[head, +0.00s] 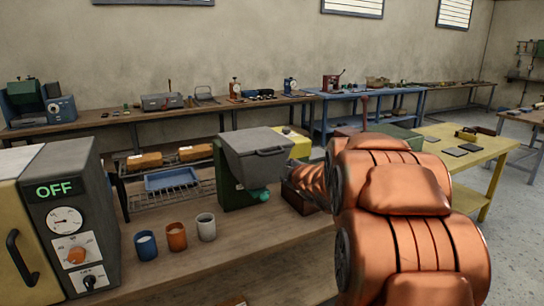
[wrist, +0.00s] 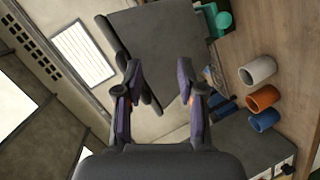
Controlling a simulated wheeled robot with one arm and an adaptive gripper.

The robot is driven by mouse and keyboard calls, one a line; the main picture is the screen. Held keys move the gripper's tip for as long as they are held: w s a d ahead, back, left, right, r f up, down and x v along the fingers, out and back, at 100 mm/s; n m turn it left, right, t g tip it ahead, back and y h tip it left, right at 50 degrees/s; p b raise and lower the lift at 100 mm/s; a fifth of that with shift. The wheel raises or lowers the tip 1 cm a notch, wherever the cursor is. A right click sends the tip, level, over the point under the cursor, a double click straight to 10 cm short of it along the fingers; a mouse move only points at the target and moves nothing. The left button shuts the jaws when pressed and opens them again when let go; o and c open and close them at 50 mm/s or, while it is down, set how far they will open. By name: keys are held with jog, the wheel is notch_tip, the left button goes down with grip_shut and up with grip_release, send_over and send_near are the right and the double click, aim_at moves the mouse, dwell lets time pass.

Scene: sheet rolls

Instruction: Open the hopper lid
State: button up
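The hopper has a dark green body (head: 232,188) and stands on the wooden bench, with a teal knob (head: 258,195) low on its front. Its grey lid (head: 256,150) sits on top, appears down, and has a bar handle across its front. In the wrist view the lid (wrist: 172,48) is a broad grey panel beyond the fingers, and the teal knob (wrist: 223,19) is at its right. My gripper (wrist: 160,92) is open, its two fingers wide apart with nothing held between them. Contact with the lid cannot be told. In the head view my orange arm hides the gripper.
White, orange and blue cups (head: 205,227) stand in front of the hopper. A blue tray (head: 172,179) on a rack is to its left, and a grey control box (head: 78,215) reading OFF is at far left. A yellow table (head: 468,165) is at right.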

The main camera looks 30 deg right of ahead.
aim_at(273, 153)
jog(key=shift+w+a+r+n+t+y+p, duration=0.15)
jog(key=shift+w+r+n+t+y, duration=0.65)
jog(key=shift+n+y, duration=1.05)
jog(key=shift+w+a+r+n+t+y+p, duration=0.25)
jog(key=shift+w+n+t+y, duration=0.6)
jog(key=shift+w+n+y, duration=1)
jog(key=shift+w+a+r+n+t+y+p, duration=0.1)
jog(key=shift+w+r+n+t+y, duration=0.65)
jog(key=shift+n+y, duration=1.1)
jog(key=shift+w+f+n+h, duration=0.1)
jog(key=shift+f+n+h, duration=0.05)
jog(key=shift+n+h, duration=0.3)
jog(key=shift+c, duration=0.2)
grip_shut()
